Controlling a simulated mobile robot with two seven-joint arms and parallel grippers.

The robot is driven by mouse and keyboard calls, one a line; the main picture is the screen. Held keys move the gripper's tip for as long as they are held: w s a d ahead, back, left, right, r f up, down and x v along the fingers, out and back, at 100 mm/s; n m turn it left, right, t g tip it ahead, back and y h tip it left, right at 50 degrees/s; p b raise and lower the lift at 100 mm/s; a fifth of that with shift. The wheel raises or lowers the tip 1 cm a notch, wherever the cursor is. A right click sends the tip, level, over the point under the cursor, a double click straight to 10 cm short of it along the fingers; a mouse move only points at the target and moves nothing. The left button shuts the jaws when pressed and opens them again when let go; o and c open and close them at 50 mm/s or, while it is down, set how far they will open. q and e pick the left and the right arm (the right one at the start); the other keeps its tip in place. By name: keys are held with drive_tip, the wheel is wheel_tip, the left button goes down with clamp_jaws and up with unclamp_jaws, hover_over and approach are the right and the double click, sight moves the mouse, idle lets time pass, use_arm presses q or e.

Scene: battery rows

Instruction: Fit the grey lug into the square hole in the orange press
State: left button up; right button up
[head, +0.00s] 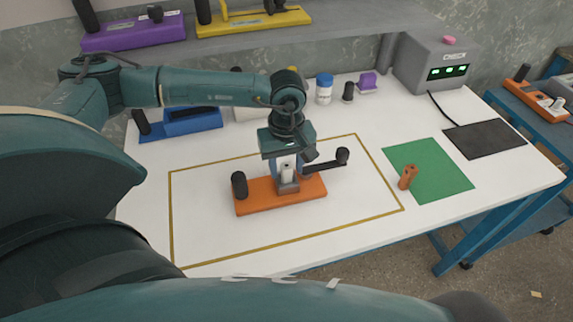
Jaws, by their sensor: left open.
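The orange press (258,201) stands inside the yellow outline on the white table, with a black post at its left and a black-knobbed lever at its right. My left gripper (287,172) points down over the middle of the press, with its jaws open. A pale grey upright piece shows between its fingers, above a grey block (289,187) on the press. I cannot tell whether this piece is the lug, or whether it sits in the square hole. The hole is hidden by the gripper and the block. My right gripper is out of view.
A green mat (440,182) with a small orange-brown upright piece (408,177) on it lies to the right. A black mat (485,139) and a grey box (431,62) are farther back. A blue fixture (194,122) and a white jar (324,89) stand behind.

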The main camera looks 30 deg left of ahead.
sight(287, 166)
use_arm(q)
wheel_tip(287, 166, up, 12)
drive_tip(key=b, duration=0.1)
drive_tip(key=shift+f, duration=0.2)
drive_tip(key=shift+f, duration=0.1)
idle(0.4)
